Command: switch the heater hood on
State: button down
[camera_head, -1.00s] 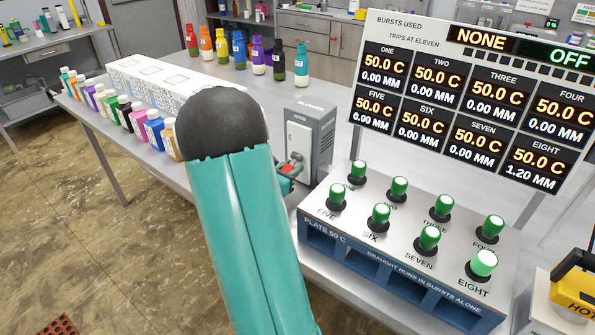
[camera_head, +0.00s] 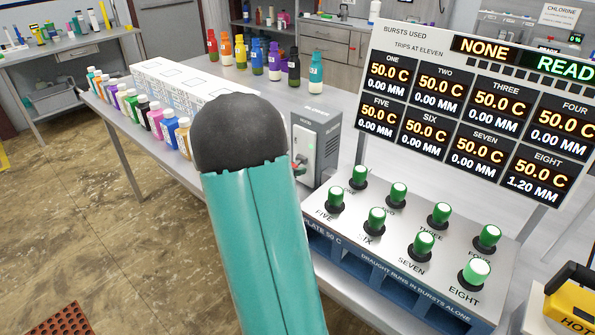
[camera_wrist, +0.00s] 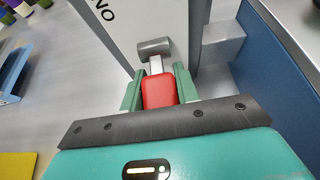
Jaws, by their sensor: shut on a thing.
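The grey blower box (camera_head: 325,140) stands on the bench in the head view, right of my arm. It carries a lever with a red handle (camera_wrist: 158,91), which shows in the wrist view on a light metal stem below a grey pivot. The green fingers of my gripper (camera_wrist: 157,84) lie on both sides of the red handle and are shut on it. The letters "ON", upside down, show on the box face above. In the head view my arm hides most of the gripper, and only a little red and green shows at the lever.
Right of the box, a console (camera_head: 460,235) carries several green-capped knobs. Behind it, a display board (camera_head: 410,46) reads "NONE" and "READ", the rest cut off. Small bottles (camera_head: 155,118) and a white carton (camera_head: 180,82) are at left.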

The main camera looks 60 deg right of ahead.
notch_tip(320, 180, up, 2)
jog(key=y, duration=0.4)
jog(key=shift+r+t+y, duration=0.1)
jog(key=shift+t+y, duration=0.2)
jog(key=shift+t, duration=0.1)
jog(key=shift+d+r+t+y, duration=0.15)
jog(key=shift+r+y, duration=0.2)
jog(key=shift+y, duration=0.65)
jog(key=shift+d+r+t+y, duration=0.15)
jog(key=shift+r+y, duration=0.2)
jog(key=shift+y, duration=0.65)
jog(key=shift+a, duration=0.1)
jog(key=c, duration=1)
grip_release()
jog(key=shift+c, duration=0.2)
jog(key=v, duration=1.3)
jog(key=shift+r, duration=0.4)
